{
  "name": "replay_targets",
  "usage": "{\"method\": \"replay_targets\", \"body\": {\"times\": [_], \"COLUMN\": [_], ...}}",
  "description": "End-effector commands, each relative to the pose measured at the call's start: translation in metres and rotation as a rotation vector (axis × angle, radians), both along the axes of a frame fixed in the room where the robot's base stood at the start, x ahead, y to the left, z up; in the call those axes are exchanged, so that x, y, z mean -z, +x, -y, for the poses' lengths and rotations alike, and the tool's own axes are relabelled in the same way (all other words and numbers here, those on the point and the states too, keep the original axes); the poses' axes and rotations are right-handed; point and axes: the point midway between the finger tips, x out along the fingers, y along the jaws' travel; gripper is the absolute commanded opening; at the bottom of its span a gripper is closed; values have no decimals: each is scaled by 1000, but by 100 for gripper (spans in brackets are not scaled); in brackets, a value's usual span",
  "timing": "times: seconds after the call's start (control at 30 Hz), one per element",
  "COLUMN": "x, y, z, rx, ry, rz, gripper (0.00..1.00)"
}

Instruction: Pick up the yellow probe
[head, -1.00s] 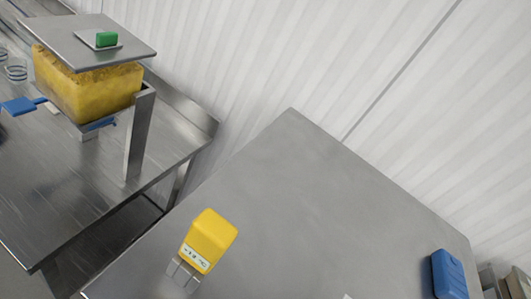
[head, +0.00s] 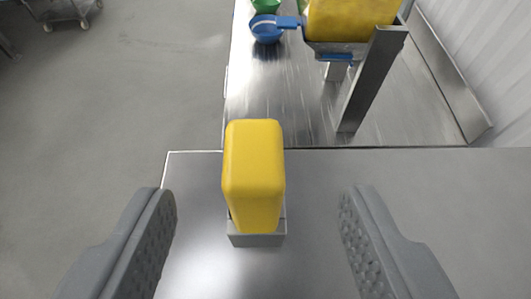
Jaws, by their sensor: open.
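The yellow probe (head: 254,175) is a rounded yellow block in the head view. It stands upright in a small grey holder (head: 257,240) on a grey metal table (head: 315,178). My gripper (head: 258,225) is open, with one grey textured finger on each side of the probe. There is a clear gap between each finger and the probe, and nothing is held. The lower end of the probe is hidden in the holder.
A steel counter (head: 290,110) lies beyond the table. On it are a metal post (head: 370,80), a yellow container (head: 350,18), a blue scoop-like item (head: 267,28) and a green bowl (head: 265,5). Open floor (head: 130,90) lies to the left.

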Motion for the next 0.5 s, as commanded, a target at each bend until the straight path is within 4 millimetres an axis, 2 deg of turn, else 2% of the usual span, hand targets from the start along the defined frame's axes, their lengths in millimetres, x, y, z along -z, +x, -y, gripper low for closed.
{"method": "replay_targets", "body": {"times": [0.13,0.5], "x": [13,29], "y": [22,47], "z": [-2,-6], "rx": [-3,-3], "ry": [4,5], "rz": [-4,-5], "gripper": [53,53]}}
